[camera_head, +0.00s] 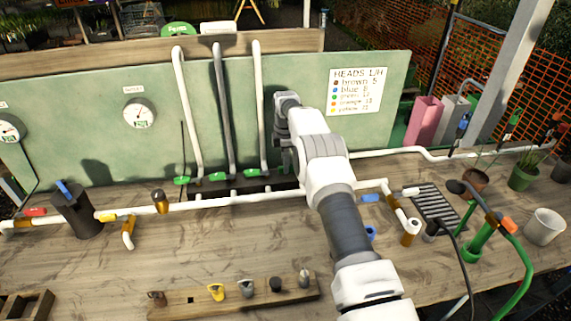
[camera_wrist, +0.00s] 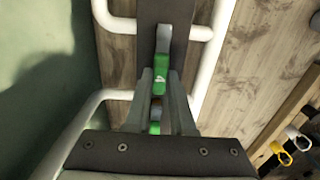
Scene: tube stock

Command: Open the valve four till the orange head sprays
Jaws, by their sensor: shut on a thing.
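My gripper (camera_wrist: 162,88) is shut on a green valve handle (camera_wrist: 161,78) in the wrist view, with one finger on each side. The handle bears a white mark that looks like a 4. A second green part (camera_wrist: 154,128) shows deeper between the fingers. In the head view my arm hides this valve and the gripper's fingertips. Three other green valve handles (camera_head: 217,176) sit in a row to the left, at the foot of upright pipes. A small orange head (camera_head: 560,129) stands on a stake at the far right. No spray shows there.
A white pipe (camera_head: 420,152) runs right behind the bench. A blue head (camera_head: 463,124) and a green head (camera_head: 514,119) stand on stakes. A wooden rack (camera_head: 235,296) with fittings lies in front. A dark cylinder (camera_head: 76,212), a drain grate (camera_head: 438,207) and a white pot (camera_head: 544,227) are on the bench.

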